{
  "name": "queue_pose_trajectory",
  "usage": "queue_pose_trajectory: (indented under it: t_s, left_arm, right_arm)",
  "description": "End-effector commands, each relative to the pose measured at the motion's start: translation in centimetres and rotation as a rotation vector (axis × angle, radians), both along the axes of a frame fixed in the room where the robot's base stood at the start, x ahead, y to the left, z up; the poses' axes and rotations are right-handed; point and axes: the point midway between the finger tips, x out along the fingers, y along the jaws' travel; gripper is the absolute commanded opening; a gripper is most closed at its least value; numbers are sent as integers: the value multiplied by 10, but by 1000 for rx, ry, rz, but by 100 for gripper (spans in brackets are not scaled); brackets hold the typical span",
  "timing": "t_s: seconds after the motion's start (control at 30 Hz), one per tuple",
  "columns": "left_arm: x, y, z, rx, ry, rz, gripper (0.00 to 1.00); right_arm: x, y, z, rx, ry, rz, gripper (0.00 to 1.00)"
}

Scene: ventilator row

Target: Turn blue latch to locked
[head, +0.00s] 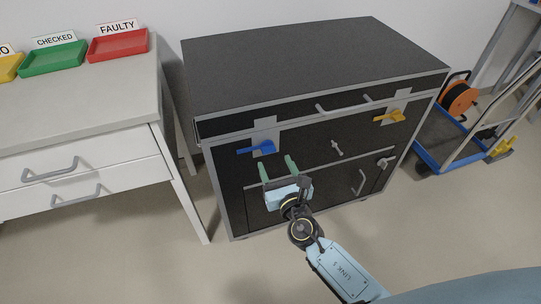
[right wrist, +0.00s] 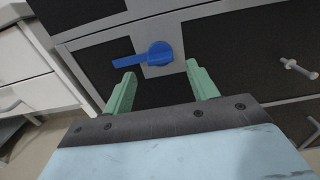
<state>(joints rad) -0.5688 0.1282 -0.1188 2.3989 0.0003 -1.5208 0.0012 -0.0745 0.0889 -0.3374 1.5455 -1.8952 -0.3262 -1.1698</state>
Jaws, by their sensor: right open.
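The blue latch (head: 257,149) is on the upper left front of the black cabinet, on a grey plate. Its handle points left, roughly level. It also shows in the right wrist view (right wrist: 148,55), just beyond and between the fingertips. My right gripper (head: 277,164) is open and empty, below and slightly right of the latch, with its green fingers pointing at the cabinet front. In the right wrist view the open fingers (right wrist: 160,72) appear apart from the latch. My left gripper is not in view.
A yellow latch (head: 390,116) is on the cabinet's right side. Drawer handles and small knobs stick out of the front. A white desk (head: 80,110) with green (head: 52,58) and red (head: 118,45) trays stands left. A blue cart (head: 440,145) stands right.

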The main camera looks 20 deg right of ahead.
Motion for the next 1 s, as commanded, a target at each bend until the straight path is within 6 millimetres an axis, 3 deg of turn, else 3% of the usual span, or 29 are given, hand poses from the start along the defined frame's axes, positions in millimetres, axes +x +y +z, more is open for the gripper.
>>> queue_pose_trajectory:
  t_s: [0.1, 0.3, 0.67, 1.0]
  left_arm:
    - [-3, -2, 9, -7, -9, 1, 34]
    - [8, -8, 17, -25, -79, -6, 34]
    - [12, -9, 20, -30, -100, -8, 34]
    - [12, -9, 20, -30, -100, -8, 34]
  right_arm:
    - [23, 1, -1, 2, -2, -1, 58]
    - [44, 1, -1, 1, 0, -1, 58]
    - [49, 1, -1, 1, 1, 0, 58]
    - [49, 2, -1, 1, 1, 0, 15]
